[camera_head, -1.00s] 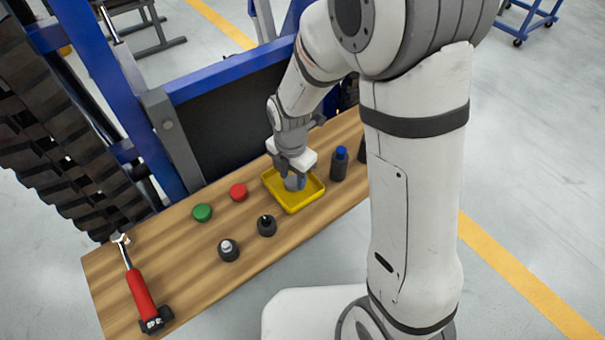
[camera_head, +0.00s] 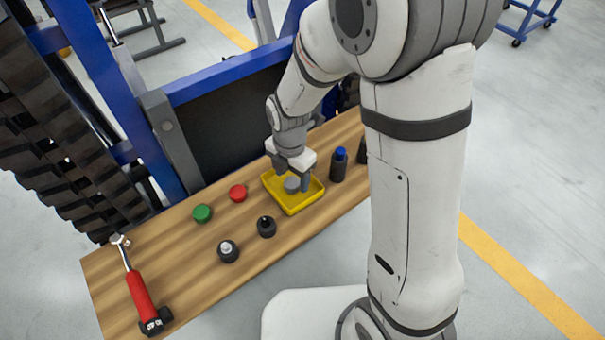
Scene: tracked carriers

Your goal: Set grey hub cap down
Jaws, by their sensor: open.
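The grey hub cap (camera_head: 291,185) sits in the yellow tray (camera_head: 292,209) on the wooden bench. My gripper (camera_head: 293,180) is open and just above the tray, with its fingers apart around the hub cap. One finger shows to the right of the cap. The other finger is mostly hidden, so I cannot tell if either touches the cap.
A red cap (camera_head: 238,192) and a green cap (camera_head: 202,213) lie left of the tray. A blue-topped bottle (camera_head: 339,164) stands right of the tray. A red-handled tool (camera_head: 140,292) lies at the left end.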

